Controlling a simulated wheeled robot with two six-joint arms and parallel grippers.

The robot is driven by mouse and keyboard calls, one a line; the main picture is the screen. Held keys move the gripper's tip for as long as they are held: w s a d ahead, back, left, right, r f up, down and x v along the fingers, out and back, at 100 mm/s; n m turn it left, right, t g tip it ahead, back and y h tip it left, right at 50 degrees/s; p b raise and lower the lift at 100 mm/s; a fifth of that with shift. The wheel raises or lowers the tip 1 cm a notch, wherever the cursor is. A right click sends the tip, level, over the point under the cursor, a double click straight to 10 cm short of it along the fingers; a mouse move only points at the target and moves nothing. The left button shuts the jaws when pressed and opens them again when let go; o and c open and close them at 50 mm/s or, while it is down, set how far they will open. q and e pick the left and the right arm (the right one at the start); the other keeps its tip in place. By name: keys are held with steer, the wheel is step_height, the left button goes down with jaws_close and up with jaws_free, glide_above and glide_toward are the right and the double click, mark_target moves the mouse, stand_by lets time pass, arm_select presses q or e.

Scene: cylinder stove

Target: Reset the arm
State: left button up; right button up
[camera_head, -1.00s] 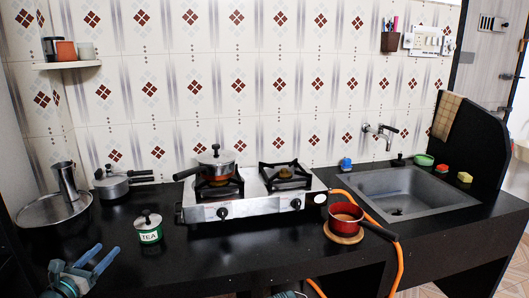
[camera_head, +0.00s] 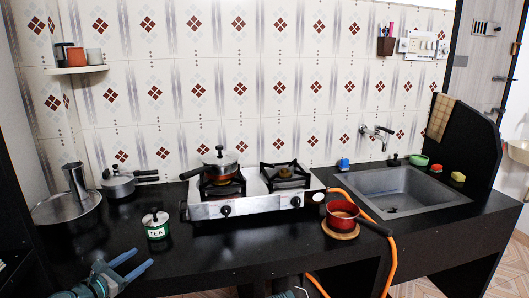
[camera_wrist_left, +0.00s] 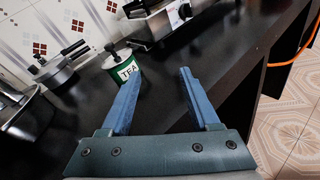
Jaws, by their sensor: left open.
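My left gripper (camera_head: 132,264) is at the lower left of the head view, near the counter's front edge. Its two blue fingers are apart with nothing between them. In the left wrist view the open gripper (camera_wrist_left: 158,82) points toward the counter, with a green and white TEA tin (camera_wrist_left: 124,67) ahead of the left finger and apart from it. The same tin (camera_head: 156,227) stands upright on the counter in the head view. A small dark piece of my right arm shows at the bottom middle, and no right fingers can be made out.
A two-burner stove (camera_head: 252,206) carries a pressure cooker (camera_head: 220,163). A red pan (camera_head: 342,212) sits on a round wooden mat. A steel pot (camera_head: 118,184) and a large lidded pan (camera_head: 66,208) stand at the left. The sink (camera_head: 400,190) is right. The counter's front is mostly clear.

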arm_select(q)
steer(key=s+d+f+m+g+h+p, duration=0.1)
steer(key=s+d+m+g+p, duration=0.15)
steer(key=d+m, duration=0.4)
steer(key=s+d+f+m+g+p, duration=0.1)
steer(key=d+m+g+p, duration=0.25)
steer(key=d, duration=0.55)
steer(key=s+d+f+m+g+h+p, duration=0.1)
steer(key=s+d+f+m+g+p, duration=0.1)
steer(key=d+m+g, duration=0.35)
steer(key=s+d+r+m+g+y+p, duration=0.2)
steer(key=s+d+m+g+y+p, duration=0.2)
steer(key=s+d+m+y+p, duration=0.4)
steer(key=shift+s+d+r+m+y, duration=0.45)
steer(key=shift+s+m, duration=1.6)
steer(key=shift+m, duration=2.5)
steer(key=shift+d+f, duration=0.15)
steer(key=shift+d, duration=0.1)
